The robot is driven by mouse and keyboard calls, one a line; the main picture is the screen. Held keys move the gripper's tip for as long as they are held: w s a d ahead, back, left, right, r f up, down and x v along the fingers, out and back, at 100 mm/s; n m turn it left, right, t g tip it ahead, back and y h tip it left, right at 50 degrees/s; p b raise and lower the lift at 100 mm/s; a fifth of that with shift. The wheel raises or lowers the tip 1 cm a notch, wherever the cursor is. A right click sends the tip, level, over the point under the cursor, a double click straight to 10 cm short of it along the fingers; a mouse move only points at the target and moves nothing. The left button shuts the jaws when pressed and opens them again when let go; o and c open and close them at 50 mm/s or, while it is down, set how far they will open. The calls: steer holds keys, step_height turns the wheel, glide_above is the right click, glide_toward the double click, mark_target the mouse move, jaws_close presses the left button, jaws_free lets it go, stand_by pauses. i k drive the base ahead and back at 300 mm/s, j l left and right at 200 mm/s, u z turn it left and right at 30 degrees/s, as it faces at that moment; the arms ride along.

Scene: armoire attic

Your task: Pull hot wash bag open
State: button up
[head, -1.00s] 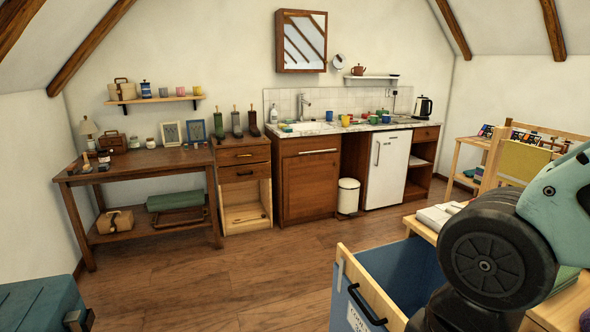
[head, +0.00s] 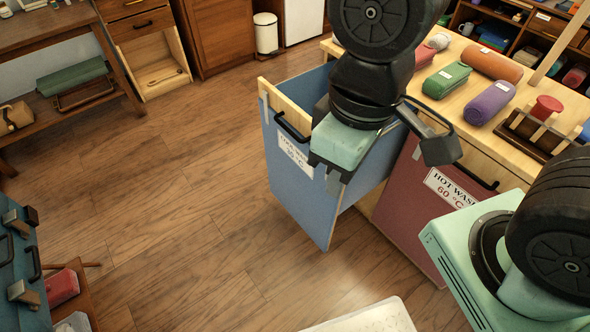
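The hot wash bag (head: 420,215) is a dark red front marked "HOT WASH 60 °C", under the wooden counter at right in the head view. It looks flush with the counter, with a black handle (head: 467,174) above its label. The lower right of the bag is hidden by my mint-coloured base. My gripper (head: 325,172) points down over the pulled-out blue bag, left of the hot wash bag and apart from its handle. Its fingers are small and partly hidden by its mint body, so their opening is unclear.
The blue wash bag (head: 290,185), marked 30 °C, stands pulled out beside the hot wash bag. Rolled cloths in green (head: 447,79), purple (head: 490,103) and orange (head: 492,63) lie on the counter (head: 455,125). The wooden floor (head: 180,200) at left is clear.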

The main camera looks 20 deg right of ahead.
mark_target(415, 194)
steer(key=l+z, duration=0.1)
steer(key=z, duration=0.35)
steer(key=i+z, duration=0.1)
steer(key=z, duration=0.35)
steer(key=l+z, duration=0.1)
steer(key=z, duration=0.35)
steer(key=l+u, duration=0.2)
